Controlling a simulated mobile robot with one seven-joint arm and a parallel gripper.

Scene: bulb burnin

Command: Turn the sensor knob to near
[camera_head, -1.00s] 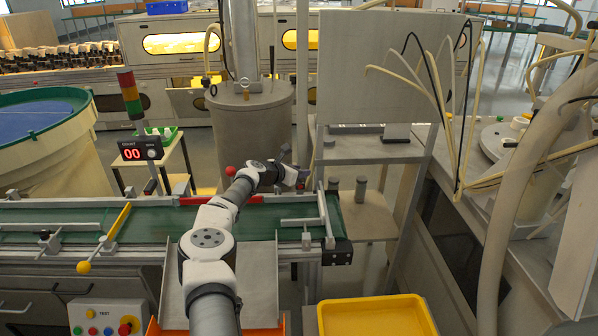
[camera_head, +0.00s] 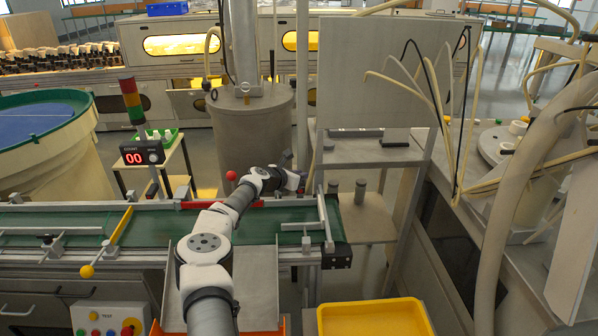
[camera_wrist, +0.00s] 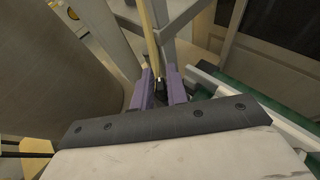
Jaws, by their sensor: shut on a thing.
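My gripper (camera_wrist: 160,92) shows in the wrist view with its two purple fingers close together. They are shut on a small dark knob (camera_wrist: 159,83), which I take to be the sensor knob. Its pointer and any near mark cannot be read. In the head view, my arm reaches over the conveyor (camera_head: 150,226), and my gripper (camera_head: 300,172) is at its far edge, near the right end. The knob is hidden there behind my gripper and wrist.
A grey metal stand (camera_head: 372,150) with a large panel is just right of my gripper. A grey cylindrical tank (camera_head: 250,130) stands behind it. A red ball (camera_head: 231,175) is close to my forearm. A yellow tray (camera_head: 375,318) is at the front. A counter display (camera_head: 135,155) reads 00.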

